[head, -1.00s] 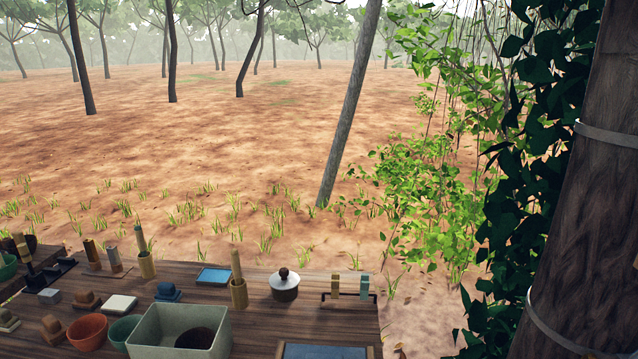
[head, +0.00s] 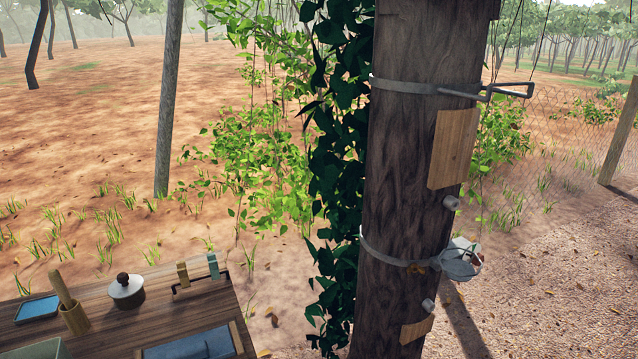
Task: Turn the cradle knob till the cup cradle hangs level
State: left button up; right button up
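A dark brown trunk (head: 410,160) stands right of centre in the head view. A metal band (head: 395,255) wraps its lower part, and a pale grey cup-like piece (head: 460,260) sits at the band's right end, looking tilted; this seems to be the cup cradle. I cannot tell which of these is the cradle knob. Neither of my grippers is in view.
An upper metal band (head: 410,86) carries a bracket (head: 510,90) reaching right. Wooden plates (head: 453,148) are fixed to the trunk. A wooden table (head: 115,325) at lower left holds a lidded pot (head: 126,290) and a blue tray (head: 36,308). Leafy vines (head: 335,150) hang along the trunk's left side.

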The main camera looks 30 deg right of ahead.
aim_at(476, 261)
jog(key=z, duration=1.95)
